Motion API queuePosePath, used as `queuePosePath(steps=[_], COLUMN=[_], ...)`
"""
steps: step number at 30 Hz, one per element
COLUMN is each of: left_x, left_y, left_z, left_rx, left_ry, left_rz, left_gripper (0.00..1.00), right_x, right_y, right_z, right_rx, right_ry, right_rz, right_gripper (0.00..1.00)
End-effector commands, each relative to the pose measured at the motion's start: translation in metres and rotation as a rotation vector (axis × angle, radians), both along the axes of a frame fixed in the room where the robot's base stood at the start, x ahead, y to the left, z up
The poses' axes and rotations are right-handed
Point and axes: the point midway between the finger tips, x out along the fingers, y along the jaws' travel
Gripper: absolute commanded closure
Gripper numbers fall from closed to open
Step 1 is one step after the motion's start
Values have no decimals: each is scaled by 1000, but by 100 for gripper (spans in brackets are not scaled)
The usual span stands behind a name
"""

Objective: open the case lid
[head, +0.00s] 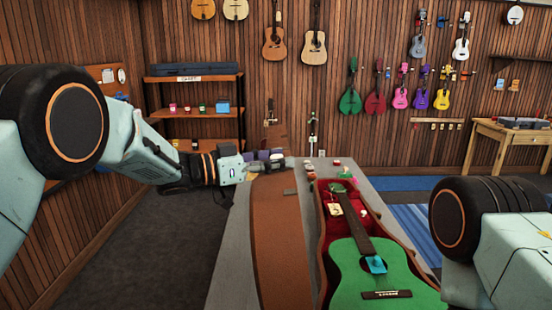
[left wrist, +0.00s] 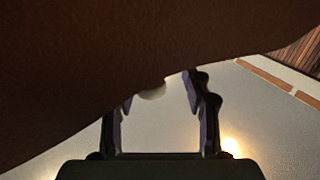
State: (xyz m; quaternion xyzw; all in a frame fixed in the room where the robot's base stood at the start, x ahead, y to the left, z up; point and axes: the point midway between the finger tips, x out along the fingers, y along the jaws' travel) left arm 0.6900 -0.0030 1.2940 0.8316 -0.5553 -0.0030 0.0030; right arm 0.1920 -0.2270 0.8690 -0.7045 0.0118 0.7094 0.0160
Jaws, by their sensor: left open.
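The brown case (head: 322,235) lies on a grey table with its red-lined inside showing. A green ukulele (head: 350,272) lies in it, with a blue tag on its strings. The brown lid (head: 275,235) stands raised along the left side of the case. My left gripper (head: 280,162) is at the lid's far end, open. In the left wrist view the gripper (left wrist: 155,92) has its fingers apart, and the brown lid (left wrist: 110,60) fills the top, close to the fingertips. I cannot tell whether they touch. My right gripper is not in view.
The grey table (head: 232,250) has free room left of the lid. Small items (head: 336,162) stand at its far end. A shelf (head: 195,120) stands behind left, a wooden desk (head: 510,140) behind right. Ukuleles (head: 375,100) hang on the back wall.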

Motion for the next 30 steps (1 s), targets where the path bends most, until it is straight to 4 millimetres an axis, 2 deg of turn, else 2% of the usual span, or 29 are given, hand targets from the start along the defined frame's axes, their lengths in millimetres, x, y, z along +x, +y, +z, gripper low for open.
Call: queuePosePath(steps=[2,18,30], left_x=[0,0,-1], left_y=[0,0,0], left_z=[0,-1,-2], left_rx=[0,2,3], left_ry=[-1,1,3], left_rz=[-1,1,0], left_gripper=[53,99,100], right_x=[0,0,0], right_y=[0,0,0], right_z=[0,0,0], right_rx=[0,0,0], right_ry=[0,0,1], right_rz=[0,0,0], right_gripper=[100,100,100])
